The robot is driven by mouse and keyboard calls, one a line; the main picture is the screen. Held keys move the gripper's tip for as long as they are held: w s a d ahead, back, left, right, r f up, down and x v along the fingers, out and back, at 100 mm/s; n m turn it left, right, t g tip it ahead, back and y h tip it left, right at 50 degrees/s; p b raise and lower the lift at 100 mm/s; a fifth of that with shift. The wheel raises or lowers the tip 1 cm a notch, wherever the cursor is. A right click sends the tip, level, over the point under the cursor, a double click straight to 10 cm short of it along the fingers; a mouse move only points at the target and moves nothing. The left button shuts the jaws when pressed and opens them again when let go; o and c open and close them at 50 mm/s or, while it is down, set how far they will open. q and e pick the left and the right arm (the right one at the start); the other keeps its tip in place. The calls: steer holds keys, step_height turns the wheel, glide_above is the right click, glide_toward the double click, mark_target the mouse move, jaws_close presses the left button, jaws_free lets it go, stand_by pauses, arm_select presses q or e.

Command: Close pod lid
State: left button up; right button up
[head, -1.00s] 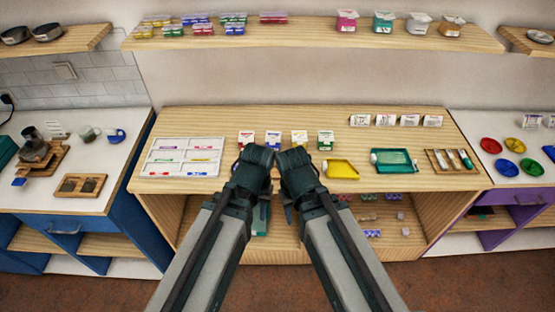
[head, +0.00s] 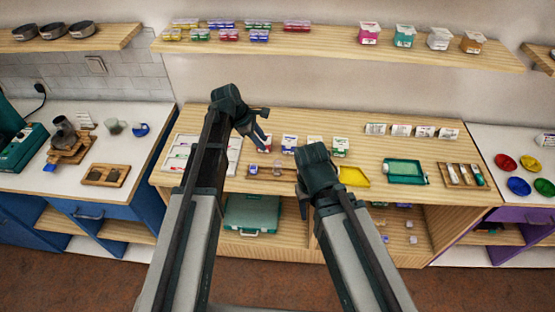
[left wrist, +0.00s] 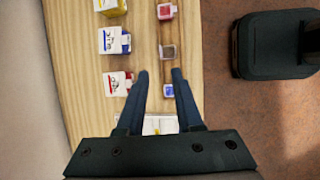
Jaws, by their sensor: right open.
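Small pods stand in a row on a wooden strip. A blue pod (left wrist: 168,90) shows beyond and between my left fingers, with a grey-brown pod (left wrist: 167,52) and a red pod (left wrist: 167,11) further along. In the head view the blue pod (head: 253,168) and the grey-brown pod (head: 277,167) are small; I cannot tell how their lids stand. My left gripper (head: 266,126) is open and empty, raised above the counter; its two fingers (left wrist: 161,72) are apart. My right gripper (head: 316,160) is low over the counter, its fingers hidden behind its own body.
Several cartons (head: 289,143) stand behind the pods. A white bead tray (head: 232,158) lies to the left, partly behind my left arm. A yellow tray (head: 354,177) and a teal tray (head: 405,172) lie to the right. A teal case (head: 250,214) sits on the shelf below.

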mark_target(277, 162)
arm_select(q)
steer(key=b+x, duration=1.1)
steer(key=x, duration=0.2)
steer(key=shift+a+b, duration=0.2)
steer(key=shift+b, duration=0.1)
steer(key=shift+d+f+b, duration=0.3)
steer(key=shift+f+b, duration=0.1)
jaws_close()
stand_by(0.7)
